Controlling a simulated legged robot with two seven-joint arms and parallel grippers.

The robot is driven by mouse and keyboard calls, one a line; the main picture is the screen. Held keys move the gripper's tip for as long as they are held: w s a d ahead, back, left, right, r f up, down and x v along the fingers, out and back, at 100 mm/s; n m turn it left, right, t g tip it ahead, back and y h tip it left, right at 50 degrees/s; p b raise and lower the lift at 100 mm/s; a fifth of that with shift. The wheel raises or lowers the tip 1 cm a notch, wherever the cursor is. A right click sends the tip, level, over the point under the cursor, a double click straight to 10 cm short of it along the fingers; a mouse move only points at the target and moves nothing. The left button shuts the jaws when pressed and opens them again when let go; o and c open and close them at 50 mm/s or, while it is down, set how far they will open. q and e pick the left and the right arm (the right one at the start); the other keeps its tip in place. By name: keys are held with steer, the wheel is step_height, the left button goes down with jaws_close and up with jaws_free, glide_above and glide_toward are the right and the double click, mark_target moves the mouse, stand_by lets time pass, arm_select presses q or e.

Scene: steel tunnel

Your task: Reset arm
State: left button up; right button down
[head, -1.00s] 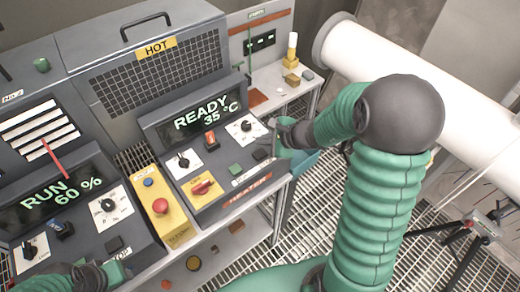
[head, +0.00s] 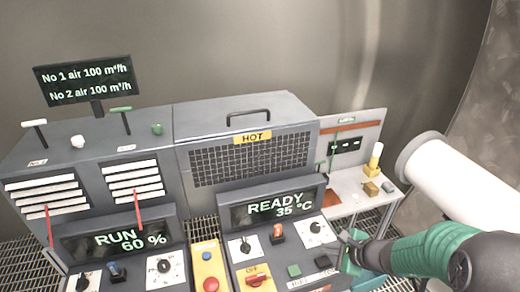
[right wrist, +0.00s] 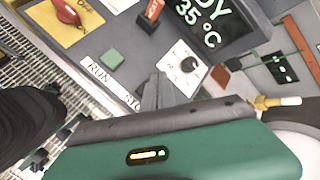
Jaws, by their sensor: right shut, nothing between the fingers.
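My right gripper (head: 352,248) is at the right front corner of the heater panel in the head view, and its green and grey arm comes in from the lower right. The heater panel's display (head: 272,208) reads READY 35 °C. My left gripper is not in the head view.
The left panel's display (head: 118,240) reads RUN 60 %. A yellow strip with a red button (head: 210,284) stands between the panels. A grey box with a HOT label (head: 252,137) is behind. A side table (head: 352,190) and a white cylinder (head: 440,185) are at the right.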

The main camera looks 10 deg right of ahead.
steer(key=s+a+f+n+g+b, duration=0.1)
steer(key=a+n, duration=0.1)
steer(key=s+a+f+n+g+b, duration=0.1)
steer(key=s+a+f+n, duration=0.1)
steer(key=s+a+f+n+g, duration=0.1)
steer(key=a+f+n, duration=0.1)
steer(key=a, duration=0.1)
steer(key=shift+s+y+b, duration=0.4)
steer(key=s+a+f+n+g+h+b, duration=0.1)
steer(key=s+a+f+n+b, duration=0.1)
steer(key=n, duration=0.6)
steer(key=s+a+f+n+g+h+b, duration=0.2)
steer(key=s+f+n+b, duration=0.1)
steer(key=s+n, duration=0.4)
steer(key=shift+s+f+n+h, duration=0.3)
steer(key=shift+f+n, duration=0.25)
steer(key=shift+n, duration=0.45)
steer(key=shift+d, duration=0.1)
steer(key=shift+a, duration=0.25)
steer(key=c, duration=2.1)
jaws_free()
steer(key=shift+d, duration=0.15)
